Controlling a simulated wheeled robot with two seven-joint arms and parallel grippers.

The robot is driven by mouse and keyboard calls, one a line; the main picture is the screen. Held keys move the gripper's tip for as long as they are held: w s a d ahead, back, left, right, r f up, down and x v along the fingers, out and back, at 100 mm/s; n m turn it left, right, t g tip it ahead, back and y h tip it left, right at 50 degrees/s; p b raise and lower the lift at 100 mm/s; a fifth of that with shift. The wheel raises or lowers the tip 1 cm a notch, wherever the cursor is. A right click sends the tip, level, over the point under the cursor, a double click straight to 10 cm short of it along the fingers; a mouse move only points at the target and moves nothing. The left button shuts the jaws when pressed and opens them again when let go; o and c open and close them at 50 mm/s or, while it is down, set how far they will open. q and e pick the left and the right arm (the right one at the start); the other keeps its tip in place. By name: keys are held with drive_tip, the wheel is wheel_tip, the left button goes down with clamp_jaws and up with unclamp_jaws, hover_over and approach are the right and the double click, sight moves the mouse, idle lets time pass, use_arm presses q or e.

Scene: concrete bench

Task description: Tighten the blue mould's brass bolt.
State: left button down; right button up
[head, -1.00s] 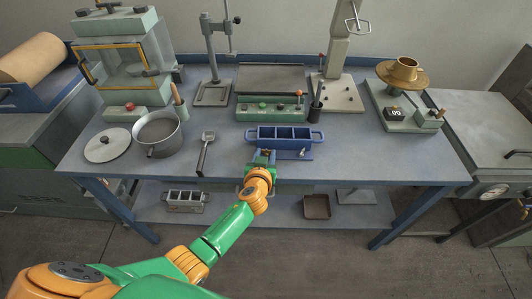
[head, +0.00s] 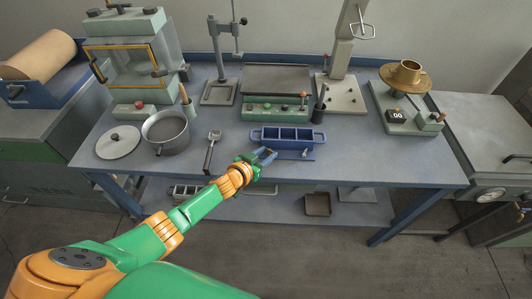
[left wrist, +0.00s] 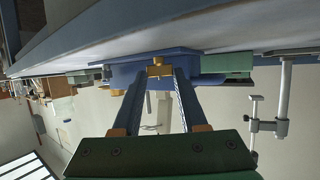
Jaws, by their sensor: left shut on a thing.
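The blue mould (head: 290,146), a long block with several open compartments and a handle at each end, stands near the bench's front edge in the head view. In the left wrist view its blue side (left wrist: 130,70) shows beyond the fingers. The brass bolt (left wrist: 157,69) sits at that side, between my left fingertips. My left gripper (head: 266,156) reaches it from the front left and is shut on the bolt; it also shows in the left wrist view (left wrist: 160,76). The bolt is too small and covered to make out in the head view. My right gripper is not in view.
A scoop (head: 211,150), a grey pot (head: 168,142) and its lid (head: 118,142) lie left of the mould. A green control box (head: 272,110) stands close behind it. A brass dish stand (head: 404,80) is at the right. The bench (head: 380,160) is clear right of the mould.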

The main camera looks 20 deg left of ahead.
use_arm(q)
drive_tip(key=shift+c, duration=2.2)
unclamp_jaws()
